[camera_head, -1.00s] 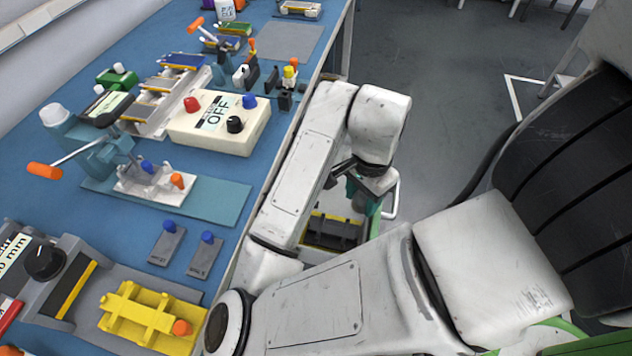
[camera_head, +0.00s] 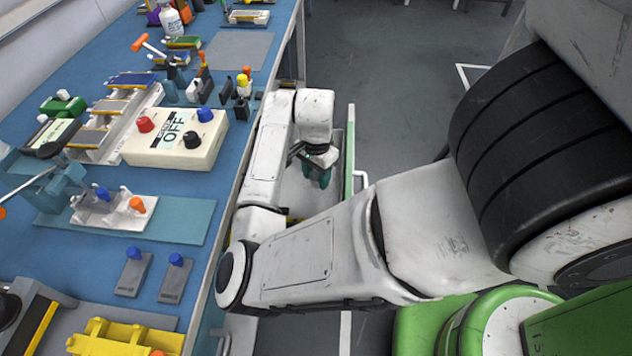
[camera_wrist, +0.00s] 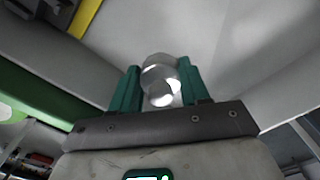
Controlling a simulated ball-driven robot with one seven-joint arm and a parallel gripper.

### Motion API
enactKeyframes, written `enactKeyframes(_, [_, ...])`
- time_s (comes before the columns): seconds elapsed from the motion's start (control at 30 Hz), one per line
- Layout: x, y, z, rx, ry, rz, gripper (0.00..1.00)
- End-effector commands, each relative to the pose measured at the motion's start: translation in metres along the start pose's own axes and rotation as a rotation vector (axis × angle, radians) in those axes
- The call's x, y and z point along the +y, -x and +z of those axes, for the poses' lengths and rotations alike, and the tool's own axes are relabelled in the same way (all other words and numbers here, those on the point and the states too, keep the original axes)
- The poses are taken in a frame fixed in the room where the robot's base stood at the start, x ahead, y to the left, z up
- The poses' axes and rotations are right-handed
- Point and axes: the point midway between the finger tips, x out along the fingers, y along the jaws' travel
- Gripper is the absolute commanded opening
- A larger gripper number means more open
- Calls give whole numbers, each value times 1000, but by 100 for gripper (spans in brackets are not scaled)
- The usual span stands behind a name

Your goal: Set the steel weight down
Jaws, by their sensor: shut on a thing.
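The steel weight (camera_wrist: 160,80) is a shiny, rounded metal piece with a knob-like end. In the wrist view it sits between the two green fingers of my gripper (camera_wrist: 157,88), which is shut on it. In the head view my gripper (camera_head: 320,172) points down over an open drawer (camera_head: 350,150) with a green front beside the bench. The weight cannot be made out in the head view. In the wrist view a pale grey surface lies beyond the weight; I cannot tell whether the weight touches it.
A yellow-edged thing (camera_wrist: 86,16) lies near the top left of the wrist view. The blue bench (camera_head: 190,260) on the left holds a switch box (camera_head: 175,138), two grey slabs with blue knobs and a yellow fixture (camera_head: 125,340). Grey floor (camera_head: 395,95) is open beyond the drawer.

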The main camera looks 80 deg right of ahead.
Motion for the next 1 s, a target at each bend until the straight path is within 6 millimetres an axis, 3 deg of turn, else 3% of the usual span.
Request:
enactKeyframes(0.23, [-2, -31, -1, 0, 1, 2, 0])
enactKeyframes(0.63, [-2, -36, -2, 1, 0, 1, 0])
enactKeyframes(0.67, [-2, -36, -2, 0, 0, 1, 47])
enactKeyframes(0.9, [-2, -36, -1, 0, 0, 1, 70])
enactKeyframes(1.0, [-2, -36, -1, 0, 0, 1, 71])
